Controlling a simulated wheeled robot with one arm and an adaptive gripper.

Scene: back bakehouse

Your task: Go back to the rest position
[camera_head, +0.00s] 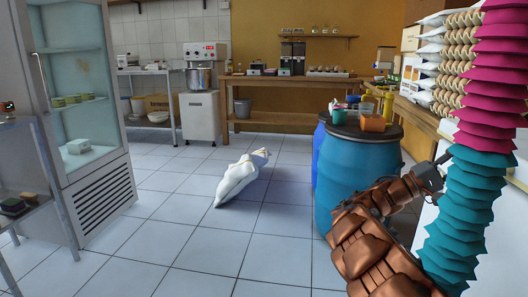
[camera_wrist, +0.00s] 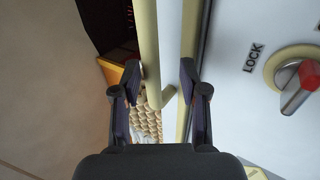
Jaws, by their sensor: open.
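My gripper (camera_wrist: 160,75) is open in the wrist view, with one dark finger on each side of the picture. A cream upright bar or edge (camera_wrist: 149,45) and a narrow pale strip show between the fingers. I cannot tell whether either finger touches them. Nothing is clearly held. In the head view my brown jointed arm reaches up at the lower right, and its dark end is partly hidden there against a white surface.
A white panel with a LOCK label and red-tipped knob (camera_wrist: 300,85) is close right in the wrist view. A blue drum (camera_head: 350,180) bearing small containers stands near my arm. A white sack (camera_head: 240,178) lies on the tiles. A glass-fronted cabinet (camera_head: 80,100) stands left.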

